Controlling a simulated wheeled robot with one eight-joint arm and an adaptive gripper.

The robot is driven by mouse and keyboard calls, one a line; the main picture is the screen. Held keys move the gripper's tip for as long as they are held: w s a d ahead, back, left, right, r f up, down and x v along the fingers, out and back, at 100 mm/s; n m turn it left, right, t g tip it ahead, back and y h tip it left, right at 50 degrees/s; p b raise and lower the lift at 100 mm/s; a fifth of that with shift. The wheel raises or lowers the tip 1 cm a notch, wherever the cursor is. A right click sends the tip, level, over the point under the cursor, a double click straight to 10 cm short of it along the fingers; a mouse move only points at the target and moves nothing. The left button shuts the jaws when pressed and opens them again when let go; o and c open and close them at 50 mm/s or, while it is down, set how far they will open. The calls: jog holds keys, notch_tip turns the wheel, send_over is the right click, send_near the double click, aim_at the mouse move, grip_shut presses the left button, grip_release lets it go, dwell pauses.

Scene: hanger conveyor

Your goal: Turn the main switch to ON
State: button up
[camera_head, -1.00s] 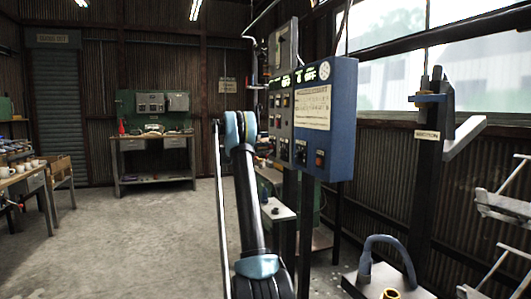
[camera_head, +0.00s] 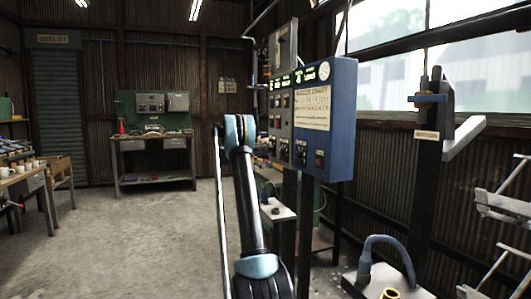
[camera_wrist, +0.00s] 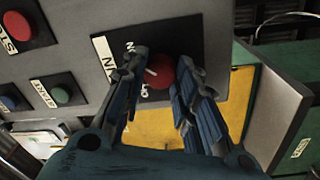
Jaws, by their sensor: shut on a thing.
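In the wrist view, the main switch is a round red knob (camera_wrist: 161,73) with a white pointer line, on a black plate with white label strips. The pointer slants in the picture; I cannot tell for sure which mark it faces. My gripper (camera_wrist: 159,67) has one finger on each side of the knob and is shut on it. The labels beside the knob are partly covered by the fingers. In the head view the control panel (camera_head: 340,115) stands right of my arm; the gripper and the knob are hidden there.
In the wrist view, a red button (camera_wrist: 17,26) and a green button (camera_wrist: 60,95) sit left of the switch. In the head view, a workbench (camera_head: 153,142) stands at the back and a dark post (camera_head: 425,190) at the right.

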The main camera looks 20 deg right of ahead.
jog(key=shift+f+m, duration=0.1)
jog(key=shift+m, duration=1)
jog(key=o, duration=1.1)
jog(key=shift+w, duration=0.15)
jog(key=shift+a, duration=0.1)
jog(key=a, duration=0.8)
jog(key=a+f, duration=0.1)
jog(key=a, duration=0.2)
jog(key=shift+s+a, duration=0.2)
jog(key=shift+a, duration=0.2)
jog(key=shift+r, duration=0.1)
